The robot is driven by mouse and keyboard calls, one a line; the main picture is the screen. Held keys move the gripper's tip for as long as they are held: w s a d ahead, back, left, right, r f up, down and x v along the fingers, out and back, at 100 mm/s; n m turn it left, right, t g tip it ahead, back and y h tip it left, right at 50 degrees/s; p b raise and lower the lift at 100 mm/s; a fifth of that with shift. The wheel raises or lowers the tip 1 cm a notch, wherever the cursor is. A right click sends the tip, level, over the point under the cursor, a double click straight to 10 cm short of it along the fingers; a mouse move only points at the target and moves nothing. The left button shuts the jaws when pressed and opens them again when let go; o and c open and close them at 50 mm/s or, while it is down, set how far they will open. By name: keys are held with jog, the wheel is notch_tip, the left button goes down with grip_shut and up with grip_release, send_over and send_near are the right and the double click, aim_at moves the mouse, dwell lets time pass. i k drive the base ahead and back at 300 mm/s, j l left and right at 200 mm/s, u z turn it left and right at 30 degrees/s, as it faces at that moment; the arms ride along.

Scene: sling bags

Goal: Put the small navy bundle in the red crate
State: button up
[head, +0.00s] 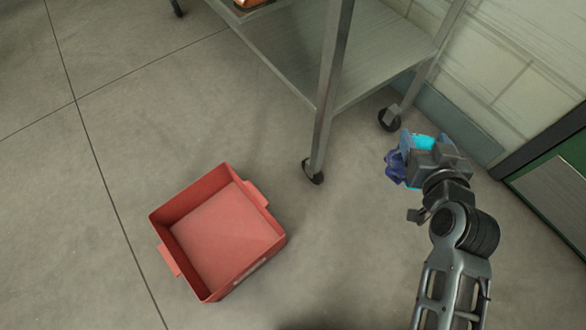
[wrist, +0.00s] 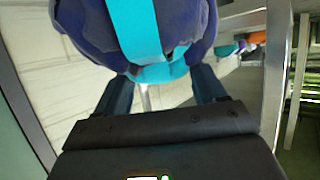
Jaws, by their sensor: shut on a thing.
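The small navy bundle (head: 394,167) has a bright cyan band around it and hangs at the end of my arm, right of the crate in the head view. My gripper (head: 412,152) is shut on it. In the wrist view the bundle (wrist: 90,22) fills the top middle, with my gripper's fingers (wrist: 163,82) on both sides of its lower part. The red crate (head: 272,240) stands on the floor at the lower middle left. It is open at the top, looks empty, and is apart from the bundle.
A metal cart (head: 383,50) on wheels stands behind the crate, its near leg (head: 325,100) between crate and arm. Several coloured things (wrist: 240,43) show on a shelf in the wrist view. A green and grey unit (head: 555,180) is at the right. Floor around the crate is clear.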

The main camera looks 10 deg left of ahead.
aim_at(204, 241)
jog(key=i+u, duration=0.2)
jog(key=u, duration=0.25)
jog(key=i+u, duration=0.15)
jog(key=u, duration=0.35)
jog(key=i+u, duration=0.2)
jog(key=u, duration=0.25)
jog(key=i+l, duration=0.3)
